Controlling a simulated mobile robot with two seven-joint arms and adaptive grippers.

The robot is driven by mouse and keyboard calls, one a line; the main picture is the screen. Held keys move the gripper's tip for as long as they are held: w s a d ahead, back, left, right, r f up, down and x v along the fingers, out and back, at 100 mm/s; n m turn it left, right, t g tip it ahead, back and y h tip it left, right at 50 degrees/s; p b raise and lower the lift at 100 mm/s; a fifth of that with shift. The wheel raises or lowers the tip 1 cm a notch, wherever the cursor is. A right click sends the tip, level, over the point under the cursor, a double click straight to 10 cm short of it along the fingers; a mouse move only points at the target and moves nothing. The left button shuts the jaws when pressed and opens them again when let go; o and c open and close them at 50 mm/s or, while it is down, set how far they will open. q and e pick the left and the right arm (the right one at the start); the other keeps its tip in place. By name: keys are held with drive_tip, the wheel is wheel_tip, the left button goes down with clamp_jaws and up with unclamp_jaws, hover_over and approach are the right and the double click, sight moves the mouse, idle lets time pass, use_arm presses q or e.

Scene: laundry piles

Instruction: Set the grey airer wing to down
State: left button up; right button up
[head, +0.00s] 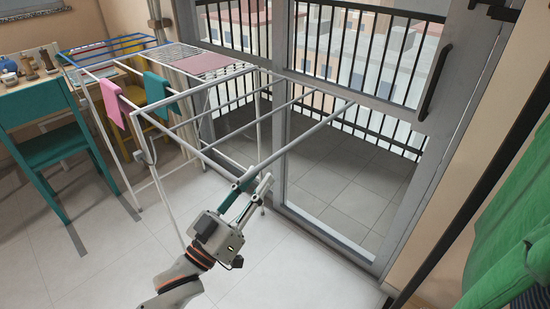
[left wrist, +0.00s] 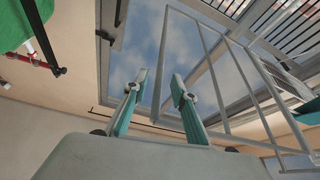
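The grey airer wing (head: 297,142) sticks out from the near side of the drying rack, looking roughly level with its top. Its outer bar runs from my left gripper back toward the balcony door. My left gripper (head: 252,184) is at the near corner of the wing, with its fingers apart. In the left wrist view the two teal-and-grey fingers (left wrist: 157,88) are open, and a bar of the wing (left wrist: 162,50) passes between them in the picture. I cannot tell whether they touch it. My right gripper is not in view.
The rack holds a pink cloth (head: 110,103) and a teal cloth (head: 157,90); its blue wing (head: 108,45) is at the far side. A teal chair (head: 50,140) stands left. A glass balcony door (head: 340,170) is close behind the wing. Green fabric (head: 515,220) hangs right. Front floor is clear.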

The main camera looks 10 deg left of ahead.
sight(274, 158)
use_arm(q)
drive_tip(key=x, duration=0.7)
drive_tip(key=shift+w, duration=0.1)
clamp_jaws()
